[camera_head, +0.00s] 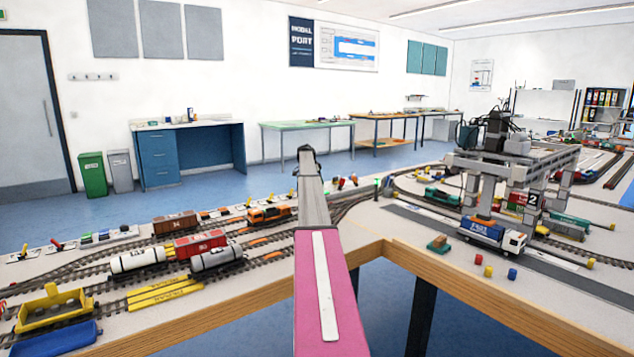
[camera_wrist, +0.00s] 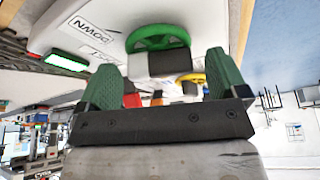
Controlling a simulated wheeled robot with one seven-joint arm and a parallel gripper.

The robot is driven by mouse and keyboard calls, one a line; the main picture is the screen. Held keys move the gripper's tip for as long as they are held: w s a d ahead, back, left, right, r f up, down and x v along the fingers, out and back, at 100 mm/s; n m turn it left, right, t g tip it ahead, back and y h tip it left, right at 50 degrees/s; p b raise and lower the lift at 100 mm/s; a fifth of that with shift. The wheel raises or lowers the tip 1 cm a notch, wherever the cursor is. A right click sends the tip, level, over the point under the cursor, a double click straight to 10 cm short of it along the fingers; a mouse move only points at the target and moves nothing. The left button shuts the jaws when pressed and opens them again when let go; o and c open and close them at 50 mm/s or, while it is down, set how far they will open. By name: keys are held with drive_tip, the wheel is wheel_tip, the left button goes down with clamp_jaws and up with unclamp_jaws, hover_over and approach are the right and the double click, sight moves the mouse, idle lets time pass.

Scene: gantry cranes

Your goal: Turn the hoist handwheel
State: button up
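In the wrist view a green handwheel (camera_wrist: 158,37) stands on a pale panel, just beyond the fingertips. A plate beside it reads "DOWN" upside down. A yellow wheel (camera_wrist: 192,79) shows farther back, partly hidden by my right finger. I cannot tell from the labels which wheel is the hoist one. My gripper (camera_wrist: 163,63) is open, with green pads spread apart. A white and dark block sits in the gap between the fingers; I see no finger closed on it. In the head view my gripper (camera_head: 307,158) is far off and small, and the green handwheel cannot be made out there.
A gantry crane (camera_head: 510,160) marked 2 straddles a blue and white truck (camera_head: 493,233) at right. Wagons on tracks, including a white tank wagon (camera_head: 138,259), fill the left tabletop. A wooden table edge (camera_head: 470,295) runs in front. A green lit bar (camera_wrist: 66,60) shows on the panel.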

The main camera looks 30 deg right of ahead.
drive_tip(key=v, duration=1)
drive_tip(key=shift+a+r, duration=0.2)
drive_tip(key=shift+r, duration=0.1)
